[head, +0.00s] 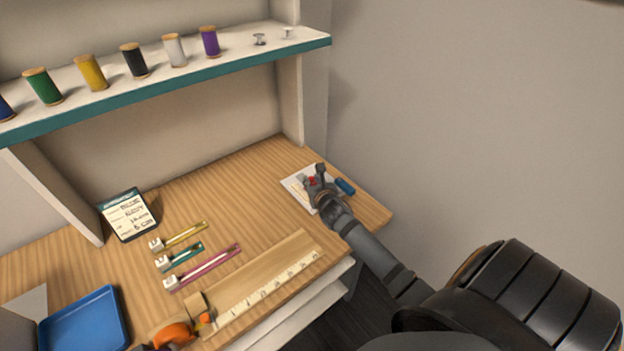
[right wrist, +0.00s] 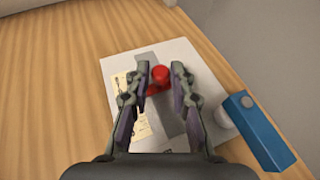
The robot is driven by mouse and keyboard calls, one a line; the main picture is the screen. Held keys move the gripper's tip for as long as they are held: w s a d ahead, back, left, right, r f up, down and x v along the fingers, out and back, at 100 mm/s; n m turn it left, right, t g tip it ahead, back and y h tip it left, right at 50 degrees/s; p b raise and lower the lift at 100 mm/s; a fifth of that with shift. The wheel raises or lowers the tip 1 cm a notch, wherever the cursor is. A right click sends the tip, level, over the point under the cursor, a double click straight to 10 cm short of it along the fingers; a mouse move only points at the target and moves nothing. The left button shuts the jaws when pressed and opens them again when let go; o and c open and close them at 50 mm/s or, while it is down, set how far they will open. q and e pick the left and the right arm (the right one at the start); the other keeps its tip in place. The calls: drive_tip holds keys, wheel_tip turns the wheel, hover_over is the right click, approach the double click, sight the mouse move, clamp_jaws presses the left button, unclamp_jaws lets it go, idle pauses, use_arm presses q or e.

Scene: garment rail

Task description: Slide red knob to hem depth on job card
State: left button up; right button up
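In the head view, a bit of the red knob (head: 312,180) shows by my right gripper (head: 317,177). In the right wrist view, my right gripper (right wrist: 152,72) has its fingers apart above the plate. My left gripper is not in view.
A blue block-like object (right wrist: 260,132) lies right of the plate. Several small coloured gauges (head: 203,266), a ruled wooden board (head: 265,285), an orange object (head: 174,334) and a blue tray (head: 84,322) occupy the front left. A spool shelf (head: 240,66) overhangs the back. The table middle is clear.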

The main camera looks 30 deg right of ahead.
drive_tip(key=o, duration=0.3)
drive_tip(key=shift+w+f, duration=0.1)
drive_tip(key=shift+w, duration=0.2)
drive_tip(key=v, duration=1.1)
drive_tip(key=shift+s+a, duration=0.2)
drive_tip(key=shift+s, duration=0.05)
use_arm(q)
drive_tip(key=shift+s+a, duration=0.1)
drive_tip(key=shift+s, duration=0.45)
use_arm(e)
drive_tip(key=shift+s+r, duration=0.15)
drive_tip(key=shift+r, duration=0.05)
